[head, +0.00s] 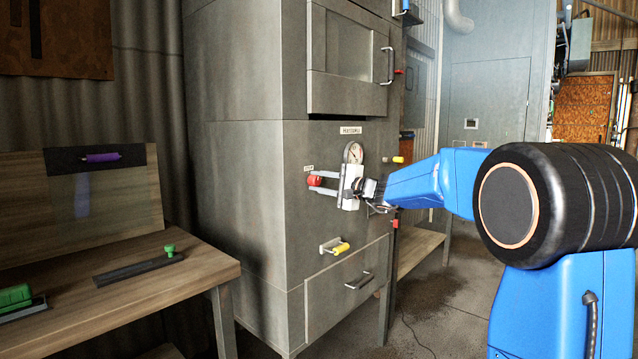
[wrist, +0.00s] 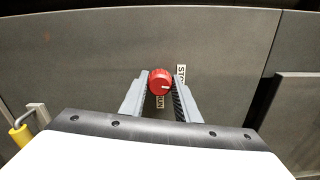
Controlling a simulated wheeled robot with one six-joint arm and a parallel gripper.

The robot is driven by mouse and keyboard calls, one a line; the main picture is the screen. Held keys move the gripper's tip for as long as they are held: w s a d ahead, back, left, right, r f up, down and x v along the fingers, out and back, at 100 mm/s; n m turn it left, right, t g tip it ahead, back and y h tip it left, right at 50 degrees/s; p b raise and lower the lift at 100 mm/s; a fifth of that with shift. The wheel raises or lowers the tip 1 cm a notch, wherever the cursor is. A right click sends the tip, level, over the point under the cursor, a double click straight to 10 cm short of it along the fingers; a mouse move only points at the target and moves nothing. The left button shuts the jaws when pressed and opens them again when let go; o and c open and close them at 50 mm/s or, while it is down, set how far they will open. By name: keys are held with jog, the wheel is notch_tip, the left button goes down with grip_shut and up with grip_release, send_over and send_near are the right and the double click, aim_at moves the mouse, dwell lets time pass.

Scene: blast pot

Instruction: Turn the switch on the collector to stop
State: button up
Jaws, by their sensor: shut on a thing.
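The collector (head: 243,200) is a tall grey metal cabinet in the middle of the head view. Its switch, a round red knob (head: 314,181), sits on the front face, and it also shows in the wrist view (wrist: 160,80). My gripper (head: 318,182) is shut on the knob, with one finger on each side. In the wrist view a short white mark on the knob points to the right. A STOP label (wrist: 181,71) lies at the knob's upper right. A second label (wrist: 160,102) below the knob is partly hidden and hard to read.
A round gauge (head: 355,152) is just behind my gripper. A yellow-handled lever (head: 340,247) and a drawer handle (head: 358,280) are lower on the cabinet. A wooden bench (head: 200,265) with a green-knobbed bar (head: 140,268) stands at the left.

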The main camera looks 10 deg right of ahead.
jog(key=shift+f+n, duration=0.15)
jog(key=shift+n, duration=0.65)
jog(key=o, duration=1)
jog(key=shift+o, duration=0.2)
jog(key=shift+s+d, duration=0.1)
jog(key=v, duration=1.7)
jog(key=shift+s, duration=0.1)
